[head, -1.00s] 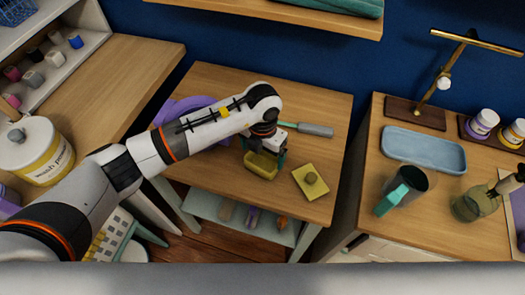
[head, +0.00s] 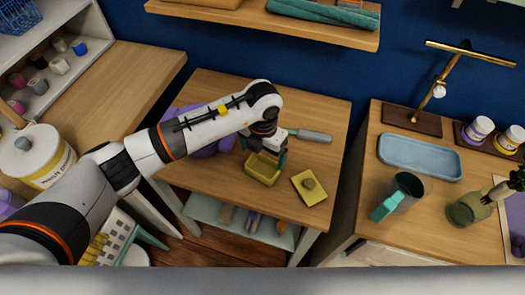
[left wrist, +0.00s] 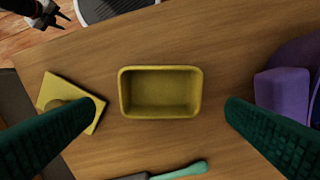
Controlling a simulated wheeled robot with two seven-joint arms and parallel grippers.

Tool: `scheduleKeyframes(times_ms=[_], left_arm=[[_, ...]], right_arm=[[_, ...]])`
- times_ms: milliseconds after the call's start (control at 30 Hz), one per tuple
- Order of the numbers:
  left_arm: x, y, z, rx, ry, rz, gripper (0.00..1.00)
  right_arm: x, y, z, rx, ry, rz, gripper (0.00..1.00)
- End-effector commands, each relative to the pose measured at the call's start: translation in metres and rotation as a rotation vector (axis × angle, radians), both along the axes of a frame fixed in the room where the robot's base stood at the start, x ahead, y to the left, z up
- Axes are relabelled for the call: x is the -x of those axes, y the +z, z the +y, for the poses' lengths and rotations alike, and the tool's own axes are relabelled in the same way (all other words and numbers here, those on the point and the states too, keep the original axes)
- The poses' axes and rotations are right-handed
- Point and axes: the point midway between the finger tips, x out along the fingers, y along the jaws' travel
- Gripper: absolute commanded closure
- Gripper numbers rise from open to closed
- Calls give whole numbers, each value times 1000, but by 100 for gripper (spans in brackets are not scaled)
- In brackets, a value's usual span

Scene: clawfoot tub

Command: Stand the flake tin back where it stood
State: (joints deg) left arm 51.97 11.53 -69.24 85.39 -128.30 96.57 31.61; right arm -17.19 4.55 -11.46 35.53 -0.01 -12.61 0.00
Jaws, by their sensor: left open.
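The flake tin, taken to be the open yellow box (head: 262,180), stands upright on the small wooden table, its inside empty. In the left wrist view the tin (left wrist: 160,112) lies between my two green fingers, with a gap on each side. My left gripper (head: 264,150) is open above the tin and holds nothing. A yellow lid with a round knob (head: 309,190) lies flat on the table to the right of the tin. Black gripper fingers, seemingly of my right gripper (left wrist: 50,14), show at the top left corner of the wrist view; their opening is unclear.
A teal-handled scraper (head: 310,136) lies behind the tin, and a purple object (head: 205,148) is to the left. The table (head: 225,190) has bare wood in front. The right counter holds a blue tray (head: 420,157), a dark cup (head: 408,186) and a glass jar (head: 468,208).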

Motion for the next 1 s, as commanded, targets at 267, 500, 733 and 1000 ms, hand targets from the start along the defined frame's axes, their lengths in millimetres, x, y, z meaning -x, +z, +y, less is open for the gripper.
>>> scheduleKeyframes(times_ms=[267, 500, 733, 1000], left_arm=[[0, 11, 0, 0, 0, -1, 5], [0, 11, 0, -1, 0, -1, 5], [-1, 16, 0, 0, 0, -2, 5], [-1, 62, 0, 0, -2, -8, 5]], right_arm=[[0, 7, 0, 0, 0, 0, 64], [0, 7, 0, 1, 0, 0, 64], [0, 4, -1, 1, 0, 0, 64], [0, -15, -1, 1, 0, 0, 64]])
